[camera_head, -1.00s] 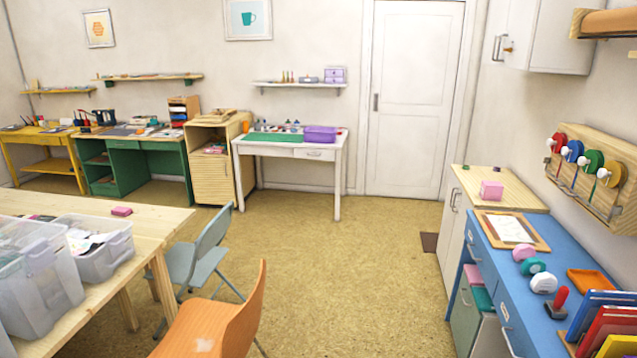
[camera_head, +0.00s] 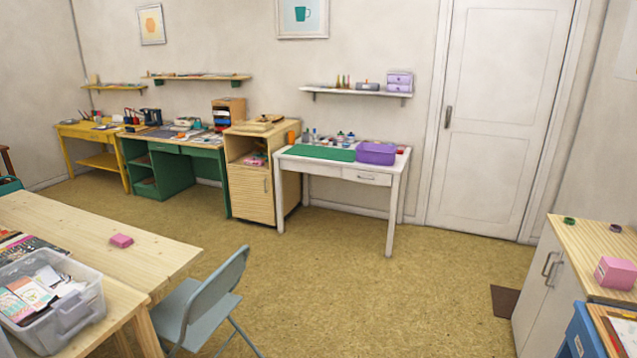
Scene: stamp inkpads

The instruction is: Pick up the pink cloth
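A small pink item (camera_head: 121,240) lies on the light wooden table (camera_head: 165,262) at the left; it looks like a block or a folded cloth, too small to tell. Another small pink item (camera_head: 256,160) is in the open shelf of the wooden cabinet (camera_head: 250,190); its kind is unclear. A pink box-like thing (camera_head: 615,275) stands on the cabinet top at the right edge. I cannot tell for sure which is the pink cloth. Neither of my grippers is in view.
A grey-blue folding chair (camera_head: 203,305) stands beside the table. A clear bin (camera_head: 72,312) sits on the table. A white desk (camera_head: 390,210) with a purple tray (camera_head: 376,153) is by the wall. The middle floor (camera_head: 370,300) is clear. A white door (camera_head: 492,120) is behind.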

